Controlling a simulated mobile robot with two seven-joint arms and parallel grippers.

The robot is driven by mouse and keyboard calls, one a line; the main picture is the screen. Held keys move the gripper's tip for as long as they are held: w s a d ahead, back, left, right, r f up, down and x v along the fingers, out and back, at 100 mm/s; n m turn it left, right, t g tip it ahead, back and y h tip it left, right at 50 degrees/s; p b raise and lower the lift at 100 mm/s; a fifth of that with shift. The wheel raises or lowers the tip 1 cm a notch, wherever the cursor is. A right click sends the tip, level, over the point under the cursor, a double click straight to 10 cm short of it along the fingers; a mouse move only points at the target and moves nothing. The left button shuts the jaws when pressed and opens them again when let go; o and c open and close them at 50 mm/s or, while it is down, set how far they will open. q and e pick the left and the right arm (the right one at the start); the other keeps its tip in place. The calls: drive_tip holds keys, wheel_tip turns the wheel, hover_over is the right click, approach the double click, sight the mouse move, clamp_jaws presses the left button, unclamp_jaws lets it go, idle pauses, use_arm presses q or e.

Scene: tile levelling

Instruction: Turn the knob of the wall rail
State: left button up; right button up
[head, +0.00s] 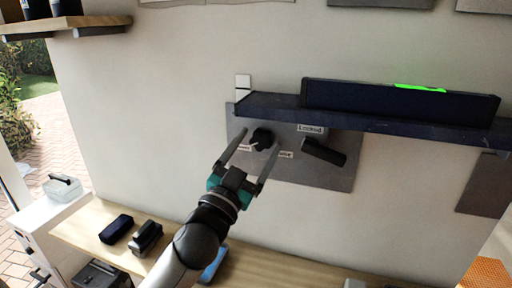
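A black knob (262,138) with a pale pointer sits on a grey plate (335,179) on the wall, with small labels either side of it. My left gripper (256,157) is open, and its two fingers reach toward the plate on either side of the knob. I cannot tell whether they touch it. The dark wall rail (400,123) runs above the plate and bears a dark bar (390,97) with a bright green mark. A black lever handle (324,152) sits right of the knob, under a "Locked" label. My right gripper is not in view.
A wooden bench (90,236) below holds a dark case (116,229) and a stapler-like object (146,238). A blue item (214,264) lies partly behind my arm. A wooden shelf (75,22) is at upper left. The wall left of the plate is clear.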

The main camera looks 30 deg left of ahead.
use_arm(q)
clamp_jaws()
drive_tip(key=m+h+p, duration=0.1)
drive_tip(key=m, duration=0.1)
drive_tip(key=m+h+p, duration=0.1)
drive_tip(key=p, duration=0.1)
drive_tip(key=shift+a+r+m+g, duration=0.1)
drive_tip(key=shift+r+m+g, duration=0.1)
drive_tip(key=shift+m+g, duration=0.15)
drive_tip(key=shift+f+m+h+p, duration=0.1)
drive_tip(key=shift+m+h+p, duration=0.65)
drive_tip(key=shift+m, duration=0.6)
drive_tip(key=shift+o, duration=0.6)
unclamp_jaws()
drive_tip(key=d+b+v, duration=0.1)
drive_tip(key=b+v, duration=0.3)
drive_tip(key=v, duration=1.1)
drive_tip(key=shift+s+a+r, duration=0.25)
drive_tip(key=shift+a, duration=0.15)
